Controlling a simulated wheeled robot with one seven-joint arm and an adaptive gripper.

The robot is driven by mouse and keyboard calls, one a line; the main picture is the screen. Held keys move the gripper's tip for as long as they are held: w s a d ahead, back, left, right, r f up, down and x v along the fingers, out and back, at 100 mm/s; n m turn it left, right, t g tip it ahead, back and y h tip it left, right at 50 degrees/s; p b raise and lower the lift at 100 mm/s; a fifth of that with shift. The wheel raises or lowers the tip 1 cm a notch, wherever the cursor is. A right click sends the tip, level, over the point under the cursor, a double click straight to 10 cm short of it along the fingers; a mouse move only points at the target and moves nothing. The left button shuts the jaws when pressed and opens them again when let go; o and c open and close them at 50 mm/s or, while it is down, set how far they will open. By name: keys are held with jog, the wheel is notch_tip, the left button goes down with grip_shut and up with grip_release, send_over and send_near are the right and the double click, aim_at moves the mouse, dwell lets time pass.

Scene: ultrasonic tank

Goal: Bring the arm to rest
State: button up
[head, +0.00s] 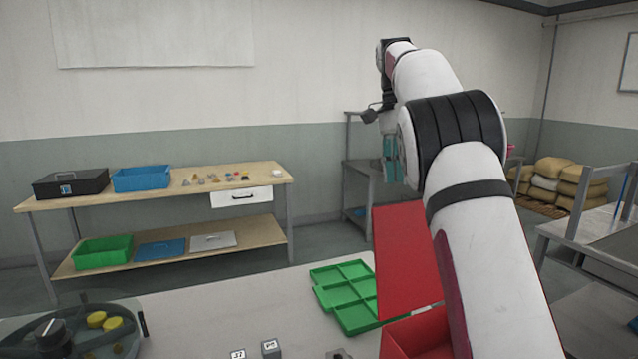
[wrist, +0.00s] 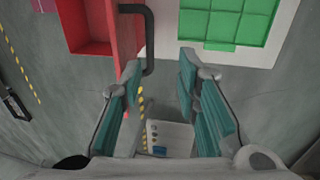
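My arm (head: 465,180) reaches up from the lower right in the head view and bends over at the top, with the wrist hanging down. My gripper (head: 393,160) points downward at the end of it, above and behind the red box in the picture. In the wrist view my gripper (wrist: 160,75) has its two teal-padded fingers apart, with nothing between them. The floor and a pale box-like thing (wrist: 167,137) show through the gap. A black handle (wrist: 149,40) on the red box appears close to the left fingertip; I cannot tell the distance.
The red box (head: 420,335) has its red lid (head: 402,250) raised, beside a green compartment tray (head: 347,296) on the near table (head: 215,315). Small marked blocks (head: 271,347) lie at the front. A wooden bench (head: 150,190) with bins stands at the back left.

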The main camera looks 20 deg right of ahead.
jog(key=s+a+r+n, duration=0.1)
jog(key=s, duration=0.1)
jog(key=s+a+r+n+t, duration=0.1)
jog(key=s+a, duration=0.1)
jog(key=s+a+r+n, duration=0.1)
jog(key=s, duration=0.1)
jog(key=shift+a+r+n+t, duration=0.1)
jog(key=shift+a+n+t, duration=0.1)
jog(key=shift+n+t, duration=0.2)
jog(key=s+a+f+n+t, duration=0.25)
jog(key=s+a+n, duration=0.3)
jog(key=s, duration=0.35)
jog(key=s+a+f+n+t, duration=0.1)
jog(key=s+a+f+n, duration=0.3)
jog(key=s+a, duration=0.4)
jog(key=s+a+f+n+t, duration=0.1)
jog(key=s+f+n, duration=0.3)
jog(key=s+f, duration=0.4)
jog(key=shift+s+a+f, duration=0.25)
jog(key=shift+f, duration=0.1)
